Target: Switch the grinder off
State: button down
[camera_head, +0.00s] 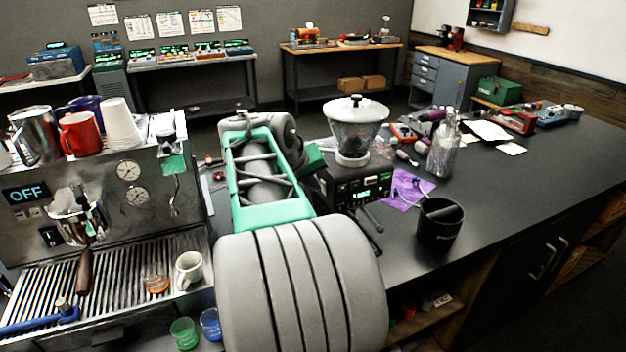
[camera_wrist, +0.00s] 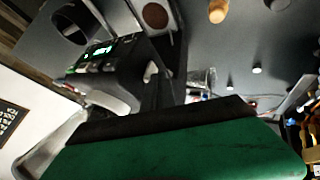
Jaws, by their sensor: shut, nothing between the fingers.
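The grinder (camera_head: 345,188) is a black box on the counter, right of the espresso machine, with a clear hopper (camera_head: 357,124) on top. Its front panel has a lit green display and small buttons. In the wrist view the grinder (camera_wrist: 120,66) appears upside down at the upper left, its display glowing green. My gripper (camera_head: 317,158) is at the grinder's upper left side, mostly hidden behind my arm. The wrist view shows its green body and dark edge close up. It is shut and empty. I cannot tell whether it touches the grinder.
The espresso machine (camera_head: 120,200) stands at left, its display reading OFF, with cups on top. A black knock bin (camera_head: 440,222), purple cloth (camera_head: 408,188) and glass bottle (camera_head: 443,148) are right of the grinder. The counter's right part has bare room.

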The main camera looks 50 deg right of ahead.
jog(key=shift+d, duration=0.1)
jog(key=shift+s+d+r, duration=0.1)
jog(key=shift+s+d, duration=0.05)
jog(key=shift+d, duration=0.05)
dwell(0.4)
jog(key=shift+r+p, duration=0.7)
jog(key=shift+r, duration=0.1)
jog(key=w+p+v, duration=0.1)
jog(key=v, duration=1.1)
jog(key=shift+a, duration=0.2)
